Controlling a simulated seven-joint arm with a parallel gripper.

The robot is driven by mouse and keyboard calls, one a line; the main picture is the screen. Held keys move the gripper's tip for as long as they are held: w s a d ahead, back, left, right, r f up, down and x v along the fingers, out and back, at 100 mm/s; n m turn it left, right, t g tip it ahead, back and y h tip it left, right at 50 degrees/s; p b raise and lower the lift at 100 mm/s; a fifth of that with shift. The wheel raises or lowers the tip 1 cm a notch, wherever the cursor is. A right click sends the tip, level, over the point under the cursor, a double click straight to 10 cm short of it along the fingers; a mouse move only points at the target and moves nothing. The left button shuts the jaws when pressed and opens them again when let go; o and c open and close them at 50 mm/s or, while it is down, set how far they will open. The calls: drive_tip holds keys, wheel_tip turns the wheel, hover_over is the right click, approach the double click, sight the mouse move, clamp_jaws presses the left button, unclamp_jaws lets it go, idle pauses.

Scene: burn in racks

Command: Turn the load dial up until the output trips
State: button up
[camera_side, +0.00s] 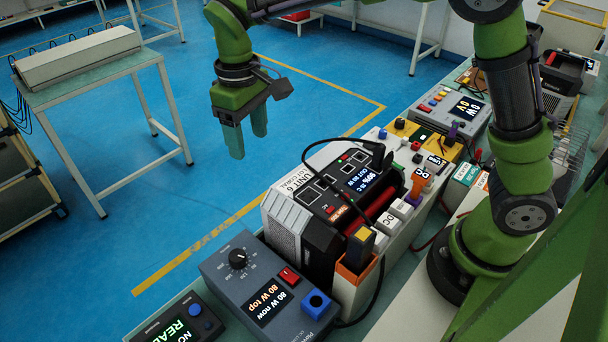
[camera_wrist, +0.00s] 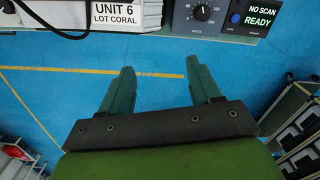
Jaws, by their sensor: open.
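The load dial (camera_side: 238,259) is a round black knob with a white scale, on top of a blue-grey load box (camera_side: 222,283). The box's display (camera_side: 268,302) reads "80 W now" and "80 W top". In the wrist view the dial (camera_wrist: 202,12) shows at the top edge. A black power unit (camera_side: 335,190) labelled "UNIT 6 LOT CORAL" stands beside the box with its display lit; its small text is hard to read. My gripper (camera_side: 249,143) is open and empty, high above the floor side of the bench, apart from the dial.
The load box has a red switch (camera_side: 289,277) and a blue socket (camera_side: 316,302). A scanner (camera_side: 181,326) reading "NO SCAN READY" sits at the near end. Open floor lies left of the bench.

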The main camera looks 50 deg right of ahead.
drive_tip(key=w+a+f+n+g+h, duration=0.1)
drive_tip(key=w+a+f+n+h, duration=0.15)
drive_tip(key=a+f, duration=0.2)
drive_tip(key=n+g, duration=0.2)
drive_tip(key=n, duration=0.1)
approach(236, 255)
drive_tip(key=shift+m, duration=0.25)
drive_tip(key=x, duration=0.8)
drive_tip(key=shift+f, duration=0.3)
drive_tip(key=c, duration=1)
drive_tip(key=m+g+y, duration=0.1)
drive_tip(key=m, duration=0.4)
drive_tip(key=shift+d, duration=0.15)
